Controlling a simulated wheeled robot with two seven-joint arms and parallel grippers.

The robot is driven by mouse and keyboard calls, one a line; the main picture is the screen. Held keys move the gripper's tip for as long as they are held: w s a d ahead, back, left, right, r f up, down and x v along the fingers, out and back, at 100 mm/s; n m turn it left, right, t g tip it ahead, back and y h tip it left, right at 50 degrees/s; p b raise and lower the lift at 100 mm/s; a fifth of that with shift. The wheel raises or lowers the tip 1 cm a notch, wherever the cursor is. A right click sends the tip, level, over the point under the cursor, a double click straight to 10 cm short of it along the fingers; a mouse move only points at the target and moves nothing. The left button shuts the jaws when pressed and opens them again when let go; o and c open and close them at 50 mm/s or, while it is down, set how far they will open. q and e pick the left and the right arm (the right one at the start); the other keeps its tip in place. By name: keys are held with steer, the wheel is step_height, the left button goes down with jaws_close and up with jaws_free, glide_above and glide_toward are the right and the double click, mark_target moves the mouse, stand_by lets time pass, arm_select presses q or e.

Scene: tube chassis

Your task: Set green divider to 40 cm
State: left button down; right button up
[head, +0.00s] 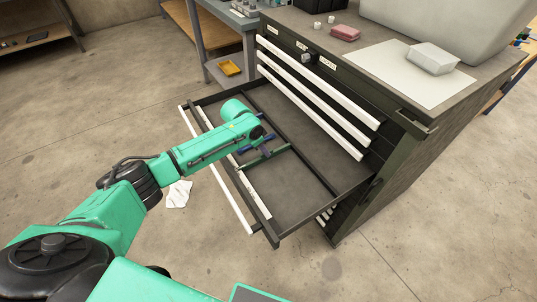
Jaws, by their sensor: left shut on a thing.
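The green divider (278,152) stands in the open drawer (305,188), running crosswise between the drawer's front side and a long dark divider rail (293,148). My left gripper (263,150) reaches down into the drawer and is shut on the green divider. The wrist and fingers hide part of the divider. A pale strip (256,196) runs along the inside of the drawer front; any marks on it are too small to read. My right gripper is not in view.
The drawer belongs to a dark cabinet (385,190) with several shut drawers above. A white cloth (178,194) lies on the floor. The drawer's near right part is empty.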

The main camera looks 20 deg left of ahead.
arm_select(q)
steer(key=c, duration=0.9)
jaws_free()
steer(key=p+v, duration=0.1)
steer(key=v, duration=1.3)
steer(key=shift+s+r+p, duration=0.15)
steer(key=shift+r+p, duration=0.1)
steer(key=shift+p, duration=0.1)
steer(key=shift+a, duration=0.1)
